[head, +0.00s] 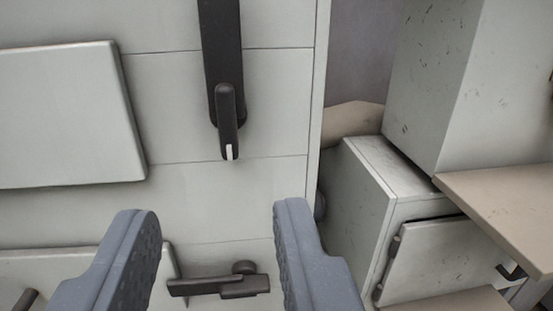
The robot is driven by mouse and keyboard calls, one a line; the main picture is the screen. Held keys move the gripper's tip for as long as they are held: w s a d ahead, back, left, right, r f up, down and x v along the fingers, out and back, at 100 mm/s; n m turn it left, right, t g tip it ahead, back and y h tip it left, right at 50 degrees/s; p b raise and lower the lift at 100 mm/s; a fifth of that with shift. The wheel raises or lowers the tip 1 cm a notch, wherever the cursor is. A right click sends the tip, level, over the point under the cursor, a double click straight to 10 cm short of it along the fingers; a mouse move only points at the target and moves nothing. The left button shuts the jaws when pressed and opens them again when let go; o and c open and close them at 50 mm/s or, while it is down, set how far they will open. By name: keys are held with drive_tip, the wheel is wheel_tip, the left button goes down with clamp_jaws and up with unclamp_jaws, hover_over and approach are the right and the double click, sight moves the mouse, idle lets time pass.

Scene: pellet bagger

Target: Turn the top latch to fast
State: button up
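An upper dark latch (228,118) is on the pale grey cabinet front, at the top centre of the head view. Its lever hangs straight down, with a white mark at its tip, over a long dark upright bar (221,40) that runs out of the top of the picture. A lower dark latch (240,287) lies level near the bottom of the view. My gripper (213,212) is open, its two grey fingers wide apart. The fingertips show below the upper latch, and the lower latch shows between the fingers. Nothing is held.
A raised pale panel (60,115) stands out at the left, with another (75,265) below it. To the right, past the cabinet edge, are a small scuffed cabinet with a door (430,260), a larger grey box (470,80) and a brown shelf (505,195).

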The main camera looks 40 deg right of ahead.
sight(225, 110)
drive_tip(key=shift+b+x, duration=1.3)
drive_tip(key=shift+x, duration=5.45)
drive_tip(key=shift+w+a, duration=0.1)
clamp_jaws()
